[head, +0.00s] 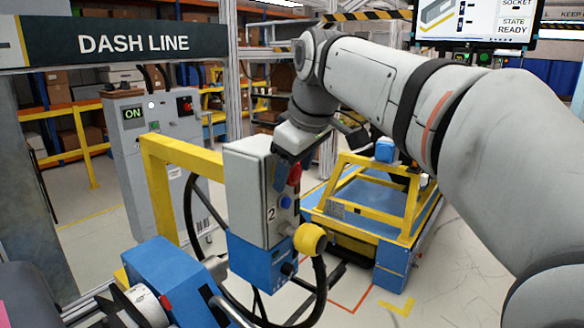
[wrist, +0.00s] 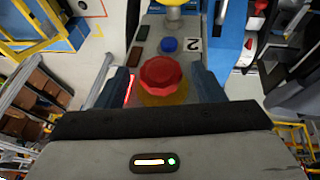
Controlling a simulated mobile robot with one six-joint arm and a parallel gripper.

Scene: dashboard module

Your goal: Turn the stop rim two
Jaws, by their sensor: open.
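The stop rim is a red scalloped knob (wrist: 163,76) on a yellow base, on the face of a grey and blue box marked 2 (head: 250,195). The red knob also shows in the head view (head: 294,174), partly hidden by my gripper. My gripper (wrist: 162,88) is open, with one finger on each side of the red knob in the wrist view. Contact between the fingers and the knob cannot be made out.
Below the knob on the box are a blue button (head: 286,202) and a yellow knob (head: 310,239) with a black cable. A yellow post (head: 155,200) stands left of the box. A blue and yellow cart (head: 365,215) stands behind on the right.

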